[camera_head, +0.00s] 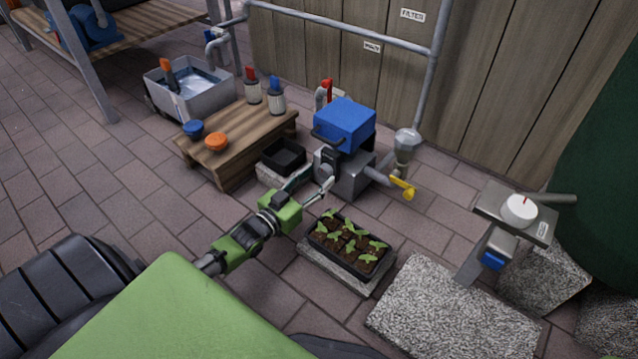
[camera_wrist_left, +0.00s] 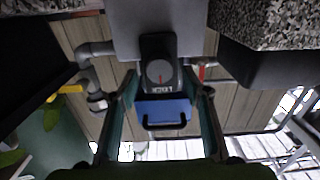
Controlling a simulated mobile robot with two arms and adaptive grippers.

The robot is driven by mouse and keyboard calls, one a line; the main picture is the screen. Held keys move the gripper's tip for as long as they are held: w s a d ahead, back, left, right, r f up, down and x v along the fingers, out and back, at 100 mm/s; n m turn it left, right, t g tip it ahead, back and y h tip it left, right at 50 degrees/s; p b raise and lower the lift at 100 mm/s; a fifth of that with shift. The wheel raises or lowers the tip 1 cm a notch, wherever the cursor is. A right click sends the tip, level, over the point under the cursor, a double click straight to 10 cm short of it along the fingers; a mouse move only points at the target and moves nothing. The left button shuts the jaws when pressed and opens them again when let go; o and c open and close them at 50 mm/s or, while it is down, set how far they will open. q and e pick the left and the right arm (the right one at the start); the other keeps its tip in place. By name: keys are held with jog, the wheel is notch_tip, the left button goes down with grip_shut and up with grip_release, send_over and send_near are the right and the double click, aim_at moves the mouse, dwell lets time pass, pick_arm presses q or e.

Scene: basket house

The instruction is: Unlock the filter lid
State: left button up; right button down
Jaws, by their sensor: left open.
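The filter is a grey box (camera_head: 355,174) with a blue lid (camera_head: 345,122) that sits down on it. The lid's black handle (camera_head: 328,139) is on the side facing my left arm. In the left wrist view the picture is inverted. My right gripper is not in view.
A seedling tray (camera_head: 348,245) stands close in front of the box. A wooden bench (camera_head: 240,150) holds bottles and blue and orange lids. A yellow-handled valve (camera_head: 403,187) and pipe (camera_head: 378,176) are right of the box. Stone blocks (camera_head: 450,315) are at right.

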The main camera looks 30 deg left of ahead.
pick_arm(q)
jog(key=shift+w, duration=0.7)
jog(key=c, duration=1.1)
jog(key=shift+r, duration=0.1)
